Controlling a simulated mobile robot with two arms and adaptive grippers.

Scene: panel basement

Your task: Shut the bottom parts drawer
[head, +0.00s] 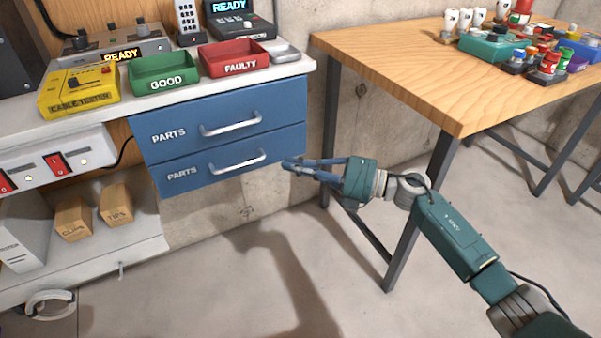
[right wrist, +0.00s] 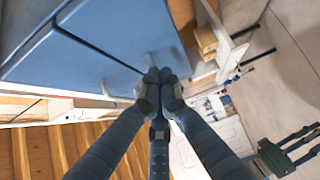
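The bottom parts drawer (head: 195,176) is the lower of two blue drawers under the bench, with a silver handle (head: 238,162). Its front looks about in line with the upper drawer (head: 270,105); I cannot tell whether a small gap is left. My right gripper (head: 288,163) is just right of that handle, by the drawer's right end. In the right wrist view its fingertips (right wrist: 160,76) are together, with nothing seen between them, and hide part of the drawer front. My left gripper (right wrist: 303,143) shows at the lower right there, its fingers apart and empty.
Green (head: 165,72) and red (head: 233,58) trays and a yellow tester (head: 78,92) stand on the bench. A wooden table (head: 400,62) stands to the right. Small boxes (head: 73,219) are on the low shelf. The floor in front of the drawers is clear.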

